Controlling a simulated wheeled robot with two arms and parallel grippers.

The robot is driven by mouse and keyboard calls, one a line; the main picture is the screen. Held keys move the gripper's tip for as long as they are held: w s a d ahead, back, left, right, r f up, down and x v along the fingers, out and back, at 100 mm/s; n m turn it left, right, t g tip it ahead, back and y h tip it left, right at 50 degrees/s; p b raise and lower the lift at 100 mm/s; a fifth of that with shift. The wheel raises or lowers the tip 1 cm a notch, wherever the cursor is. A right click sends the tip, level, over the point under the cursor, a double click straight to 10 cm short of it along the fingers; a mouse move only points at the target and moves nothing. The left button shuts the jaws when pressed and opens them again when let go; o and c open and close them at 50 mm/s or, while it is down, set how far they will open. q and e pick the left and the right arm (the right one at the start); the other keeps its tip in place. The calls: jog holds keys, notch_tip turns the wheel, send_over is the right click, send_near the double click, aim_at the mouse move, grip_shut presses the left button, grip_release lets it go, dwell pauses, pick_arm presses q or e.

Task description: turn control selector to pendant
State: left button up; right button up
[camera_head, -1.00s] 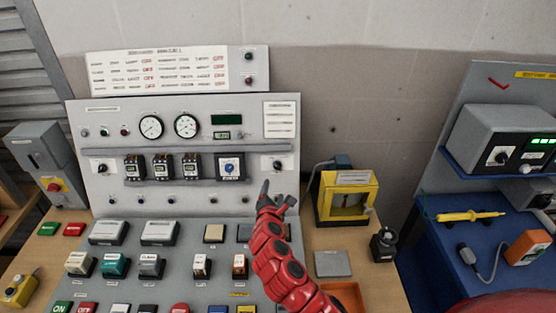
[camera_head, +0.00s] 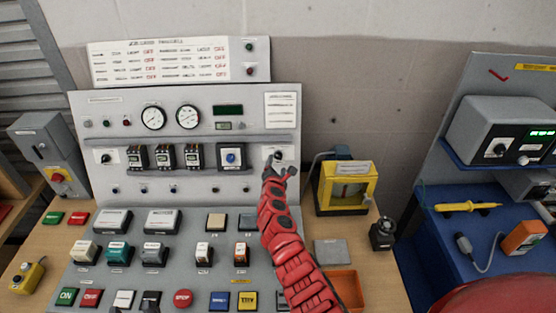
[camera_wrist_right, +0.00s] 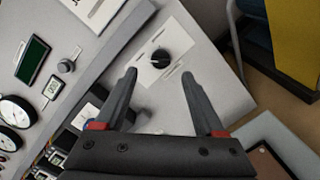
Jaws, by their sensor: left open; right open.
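The control selector is most likely the black rotary knob (camera_wrist_right: 161,58) on a white plate at the right end of the grey panel (camera_head: 88,150). In the head view my gripper partly covers this knob. My right gripper (camera_head: 281,165) is in front of it. In the right wrist view the open gripper (camera_wrist_right: 159,75) points at the knob, which lies just beyond and between the fingertips, apparently untouched. The plate's lettering and the knob's setting are too small to read. My left gripper is not in view.
A similar knob (camera_head: 106,158) sits at the panel's left end. A blue selector (camera_head: 231,156) and several small relays are left of my gripper. A yellow box (camera_head: 347,187) stands right of the panel. Below is a sloped desk with several buttons.

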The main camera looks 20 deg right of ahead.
aim_at(278, 157)
jog(key=b+x, duration=0.2)
jog(key=x, duration=0.1)
jog(key=f+b+x, duration=0.1)
jog(key=b+x, duration=0.2)
jog(key=shift+s, duration=0.15)
jog(key=shift+w+r+b, duration=0.25)
jog(key=shift+w+b, duration=0.05)
jog(key=shift+w, duration=0.15)
jog(key=shift+c, duration=0.2)
grip_shut()
